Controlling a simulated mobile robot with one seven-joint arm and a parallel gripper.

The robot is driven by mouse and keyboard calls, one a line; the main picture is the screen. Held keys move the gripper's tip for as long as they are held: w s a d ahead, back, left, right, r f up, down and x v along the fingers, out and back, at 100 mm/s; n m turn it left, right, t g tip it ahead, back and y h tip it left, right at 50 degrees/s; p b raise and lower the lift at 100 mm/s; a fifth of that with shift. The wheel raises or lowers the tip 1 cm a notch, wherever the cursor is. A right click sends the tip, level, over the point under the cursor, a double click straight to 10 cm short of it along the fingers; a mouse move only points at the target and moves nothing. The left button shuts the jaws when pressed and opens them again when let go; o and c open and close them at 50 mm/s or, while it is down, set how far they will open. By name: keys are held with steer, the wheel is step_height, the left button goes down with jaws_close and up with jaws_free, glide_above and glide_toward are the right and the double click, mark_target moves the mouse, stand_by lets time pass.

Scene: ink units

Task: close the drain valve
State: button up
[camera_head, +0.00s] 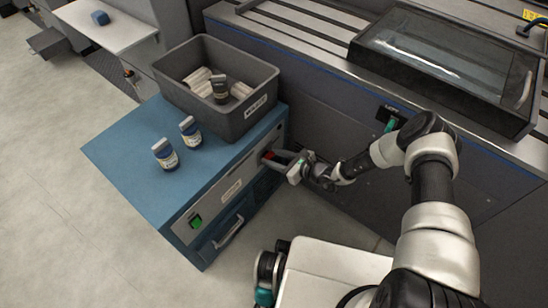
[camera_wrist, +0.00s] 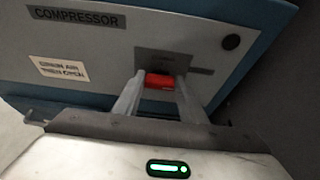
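The drain valve shows as a small red handle (camera_wrist: 160,80) on a grey plate (camera_wrist: 162,62) on the compressor's front panel. In the wrist view it looks crosswise, wider than tall. My gripper (camera_wrist: 160,86) reaches the panel with one finger on each side of the handle. The valve's stem is hidden.
A grey bin (camera_head: 178,92) with rolls and a dark jar stands on the cabinet. A green switch (camera_head: 196,222) and a drawer handle (camera_head: 229,233) are lower on the front. A large dark machine (camera_head: 330,120) stands close behind.

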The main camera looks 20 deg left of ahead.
steer(key=shift+r+p, duration=0.1)
steer(key=shift+p, duration=0.25)
steer(key=shift+s+a+r+n+t+p, duration=0.15)
steer(key=shift+n+t+p, duration=0.45)
steer(key=shift+p, duration=0.65)
steer(key=n+p, duration=0.1)
steer(key=t+p, duration=0.1)
steer(key=p, duration=0.1)
steer(key=shift+s+n+h, duration=0.2)
steer(key=shift+n+h, duration=0.1)
steer(key=shift+n, duration=0.1)
steer(key=shift+s+a+f+n+t+p, duration=0.15)
steer(key=shift+f+n+t+p, duration=0.15)
steer(key=shift+n+t+p, duration=0.5)
steer(key=shift+s+f+n+t, duration=0.1)
steer(key=shift+f+n+t, duration=0.15)
steer(key=shift+n, duration=0.55)
steer(key=shift+s+f+n+t+y+b, duration=0.1)
steer(key=shift+f+n+t+y+b, duration=0.1)
steer(key=shift+n+t+b, duration=0.7)
steer(key=shift+f+n+t+y+b, duration=0.15)
steer(key=shift+n+t+b, duration=0.1)
steer(key=shift+n+b, duration=1.1)
steer(key=shift+s+f+n+t+y+b, duration=0.15)
steer(key=shift+n+t+b, duration=0.55)
steer(key=shift+n, duration=0.75)
steer(key=shift+w+a, duration=0.1)
